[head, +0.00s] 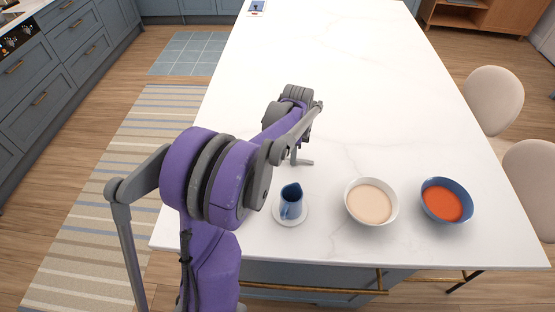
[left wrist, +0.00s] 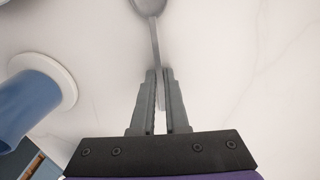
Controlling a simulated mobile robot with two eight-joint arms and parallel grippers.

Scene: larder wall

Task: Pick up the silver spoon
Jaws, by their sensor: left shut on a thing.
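The silver spoon (left wrist: 155,42) shows in the left wrist view, with its bowl at the top edge and its handle running down between my fingers. My left gripper (left wrist: 160,75) is shut on the handle, over the white countertop. I cannot tell whether the spoon touches the counter. In the head view my left gripper (head: 298,160) is low over the counter, just behind the blue jug; the spoon is too small there to make out clearly. My right gripper is not in view.
A blue jug (head: 291,200) stands on a white saucer (head: 302,220) near the front edge. To its right are a pale bowl with beige contents (head: 371,201) and a blue bowl with orange contents (head: 446,201). The white counter (head: 400,110) is clear behind them.

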